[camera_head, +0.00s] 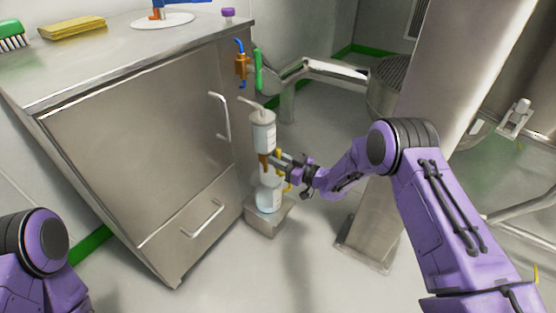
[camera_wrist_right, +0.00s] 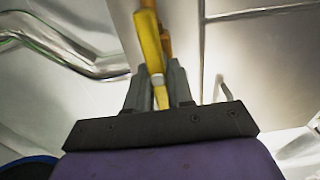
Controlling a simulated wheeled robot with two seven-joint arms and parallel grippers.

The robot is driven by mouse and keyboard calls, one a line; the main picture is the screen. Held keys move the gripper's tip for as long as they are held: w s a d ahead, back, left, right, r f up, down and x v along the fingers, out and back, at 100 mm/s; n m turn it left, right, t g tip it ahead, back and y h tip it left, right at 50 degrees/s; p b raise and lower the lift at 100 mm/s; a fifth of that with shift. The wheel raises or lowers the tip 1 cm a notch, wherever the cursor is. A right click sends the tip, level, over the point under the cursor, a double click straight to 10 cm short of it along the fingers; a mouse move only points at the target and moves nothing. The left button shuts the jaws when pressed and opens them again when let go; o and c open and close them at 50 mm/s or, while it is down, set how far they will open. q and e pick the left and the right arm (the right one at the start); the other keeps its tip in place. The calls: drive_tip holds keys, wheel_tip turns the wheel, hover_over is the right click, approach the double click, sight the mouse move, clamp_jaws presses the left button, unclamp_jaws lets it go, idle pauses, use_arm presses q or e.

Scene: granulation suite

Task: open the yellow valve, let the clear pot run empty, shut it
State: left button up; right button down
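The clear pot (camera_head: 263,131), with a whitish label, stands upright beside the steel cabinet's right side. Its fill level cannot be made out. An orange-brown valve body (camera_head: 263,162) sits below it, above a clear lower vessel (camera_head: 268,199) with a bluish tint. My right gripper (camera_head: 279,160) is at the valve. In the right wrist view, the yellow valve handle (camera_wrist_right: 151,42) runs down between the two fingers of my right gripper (camera_wrist_right: 160,88), which look closed on it. My left gripper is out of view; only part of its arm shows.
The steel cabinet (camera_head: 135,120) fills the left. The lower vessel stands on a small steel stand (camera_head: 266,223). An orange valve with blue and green parts (camera_head: 242,65) is above. A steel pipe (camera_head: 325,70) runs behind. Floor in front is clear.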

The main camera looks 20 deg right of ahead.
drive_tip(key=shift+m, duration=0.3)
drive_tip(key=m+p, duration=0.1)
drive_tip(key=m, duration=0.1)
drive_tip(key=shift+d+m, duration=0.15)
drive_tip(key=shift+m, duration=0.25)
drive_tip(key=m, duration=0.2)
drive_tip(key=m+p, duration=0.1)
drive_tip(key=m, duration=0.1)
drive_tip(key=shift+w+d+f+m+p, duration=0.15)
drive_tip(key=shift+w+m+p, duration=0.05)
drive_tip(key=shift+m+p, duration=0.1)
drive_tip(key=m, duration=0.6)
drive_tip(key=f+m, duration=0.1)
drive_tip(key=m, duration=0.2)
drive_tip(key=shift+w+d+m+p, duration=0.1)
drive_tip(key=shift+d+m+p, duration=0.05)
drive_tip(key=shift+m+p, duration=0.25)
drive_tip(key=c, duration=1)
unclamp_jaws()
